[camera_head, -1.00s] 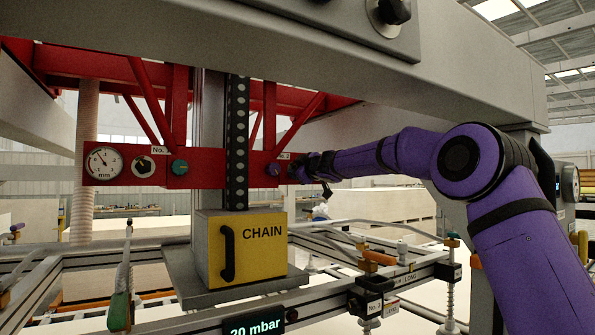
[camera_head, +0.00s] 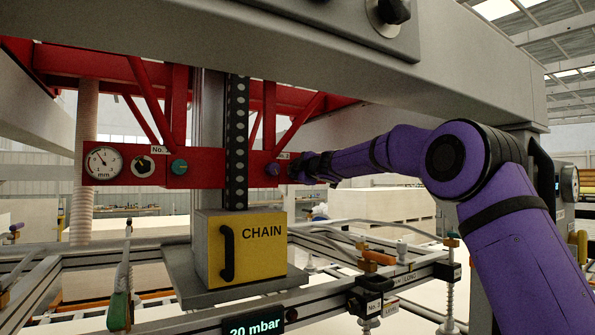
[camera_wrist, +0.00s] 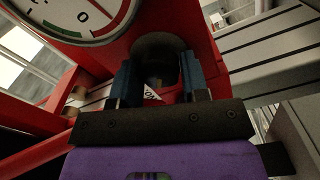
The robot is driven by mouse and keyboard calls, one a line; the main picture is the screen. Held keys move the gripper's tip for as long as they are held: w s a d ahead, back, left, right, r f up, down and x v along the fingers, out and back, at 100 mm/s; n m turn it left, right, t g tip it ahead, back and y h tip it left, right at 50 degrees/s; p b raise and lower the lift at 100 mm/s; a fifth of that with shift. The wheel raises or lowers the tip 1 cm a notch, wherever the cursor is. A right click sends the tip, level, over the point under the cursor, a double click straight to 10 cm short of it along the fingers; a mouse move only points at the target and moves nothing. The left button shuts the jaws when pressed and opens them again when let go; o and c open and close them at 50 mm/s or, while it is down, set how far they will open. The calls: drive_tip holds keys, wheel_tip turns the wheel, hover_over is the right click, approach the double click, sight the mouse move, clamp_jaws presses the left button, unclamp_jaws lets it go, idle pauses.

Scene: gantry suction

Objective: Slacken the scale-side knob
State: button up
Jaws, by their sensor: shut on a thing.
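The red beam (camera_head: 215,168) carries a round mm dial (camera_head: 103,162), a black knob (camera_head: 144,166) and a teal knob (camera_head: 179,167) left of the black column. A purple-blue knob (camera_head: 273,170) sits right of the column. My gripper (camera_head: 300,169) is at the beam's right end, just right of that knob. In the wrist view my gripper (camera_wrist: 158,70) is shut, with its two blue fingers on either side of a dark round knob (camera_wrist: 158,45). A scale dial (camera_wrist: 75,18) with green and red marks lies at that knob's upper left. The fingers hide part of the knob.
A yellow CHAIN box (camera_head: 250,248) with a black handle stands below the beam. A grey gantry beam (camera_head: 330,60) runs above my arm. Metal frame rails (camera_head: 330,285) and a 20 mbar display (camera_head: 253,326) are below.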

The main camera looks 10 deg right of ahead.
drive_tip(key=shift+f+n, duration=0.1)
drive_tip(key=shift+n, duration=1)
drive_tip(key=o, duration=0.9)
drive_tip(key=v, duration=1)
drive_tip(key=shift+s+d, duration=0.15)
drive_tip(key=shift+s, duration=0.25)
